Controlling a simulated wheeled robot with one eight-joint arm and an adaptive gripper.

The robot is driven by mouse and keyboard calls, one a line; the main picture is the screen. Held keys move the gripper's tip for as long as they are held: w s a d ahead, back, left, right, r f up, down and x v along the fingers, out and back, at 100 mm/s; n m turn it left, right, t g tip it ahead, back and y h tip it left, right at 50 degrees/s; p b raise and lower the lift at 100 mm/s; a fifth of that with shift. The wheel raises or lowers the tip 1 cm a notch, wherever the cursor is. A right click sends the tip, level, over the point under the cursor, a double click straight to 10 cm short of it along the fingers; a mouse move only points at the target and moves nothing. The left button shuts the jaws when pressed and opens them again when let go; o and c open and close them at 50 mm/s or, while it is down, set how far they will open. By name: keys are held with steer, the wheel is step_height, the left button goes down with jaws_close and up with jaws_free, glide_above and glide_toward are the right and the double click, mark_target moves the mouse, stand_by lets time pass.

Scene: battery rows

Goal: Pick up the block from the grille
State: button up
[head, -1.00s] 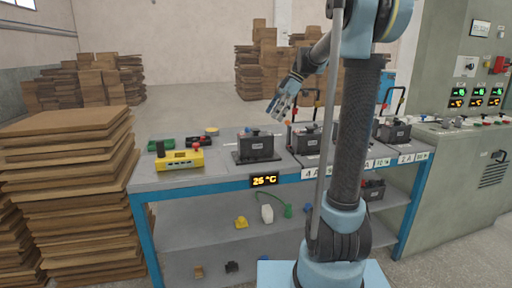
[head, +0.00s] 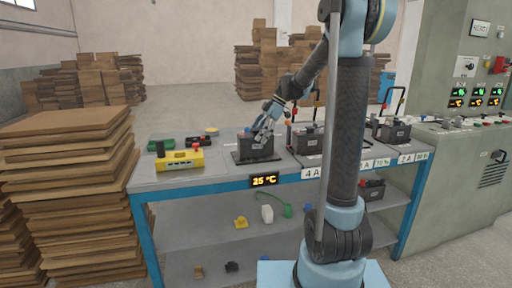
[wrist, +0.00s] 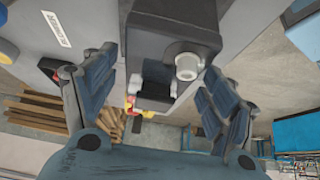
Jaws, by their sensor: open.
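The block, a black battery-like box (head: 252,147) with a label on its front, stands upright on a dark flat base, which looks like the grille (head: 240,160), on the left half of the bench. In the wrist view a dark block (wrist: 165,32) with a pale round post lies between the spread fingers of my gripper (wrist: 160,85). The fingers are open, with visible gaps to the block on both sides. The grille cannot be made out in the wrist view.
A yellow control box (head: 180,160) with a red button lies left of the block. More black batteries (head: 310,142) stand to the right among upright dark frames. A temperature display (head: 264,180) sits on the bench edge. Stacked boards (head: 65,170) stand at left, a grey control cabinet (head: 470,180) at right.

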mark_target(250, 144)
steer(key=shift+a+x, duration=0.25)
steer(key=shift+x, duration=2.65)
steer(key=shift+w+r, duration=0.15)
steer(key=shift+r, duration=0.05)
jaws_close()
